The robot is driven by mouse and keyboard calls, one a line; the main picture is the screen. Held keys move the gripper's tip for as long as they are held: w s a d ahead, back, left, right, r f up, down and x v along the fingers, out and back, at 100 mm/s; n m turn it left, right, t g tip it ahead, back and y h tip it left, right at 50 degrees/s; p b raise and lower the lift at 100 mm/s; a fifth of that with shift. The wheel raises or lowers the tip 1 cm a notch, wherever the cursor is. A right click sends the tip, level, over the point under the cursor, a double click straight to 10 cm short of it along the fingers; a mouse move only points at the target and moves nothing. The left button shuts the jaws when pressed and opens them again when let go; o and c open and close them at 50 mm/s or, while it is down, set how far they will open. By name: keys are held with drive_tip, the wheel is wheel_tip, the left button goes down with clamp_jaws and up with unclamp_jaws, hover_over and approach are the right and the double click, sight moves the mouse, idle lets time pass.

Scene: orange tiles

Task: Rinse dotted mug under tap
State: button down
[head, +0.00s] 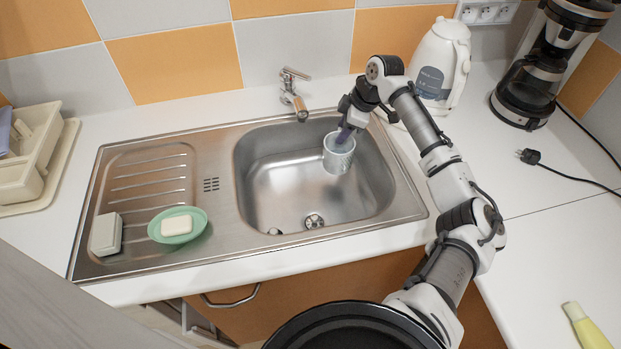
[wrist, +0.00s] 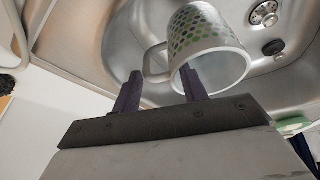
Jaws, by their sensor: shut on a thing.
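The dotted mug (head: 338,158) is in the right part of the sink basin (head: 270,200), to the right of and below the tap (head: 295,95). It is white with rows of green and grey dots in the wrist view (wrist: 205,35). My gripper (head: 345,133) reaches down to the mug from the upper right and is shut on it. In the wrist view, my gripper (wrist: 162,88) has one finger at the mug's open rim and the other beyond its handle. The mug is tilted there, and its inside is only partly seen. No water shows at the tap.
A green soap dish (head: 157,230) with white soap (head: 177,226) and a sponge-like block (head: 106,234) lie on the drainboard. A white kettle (head: 440,65) and a coffee maker (head: 545,65) stand at right. A dish rack (head: 35,150) is at left.

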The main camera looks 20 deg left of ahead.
drive_tip(key=shift+w+f, duration=0.15)
drive_tip(key=shift+w, duration=0.1)
wheel_tip(320, 180, up, 5)
drive_tip(key=shift+r, duration=0.1)
idle(0.5)
drive_tip(key=shift+f, duration=0.2)
idle(0.4)
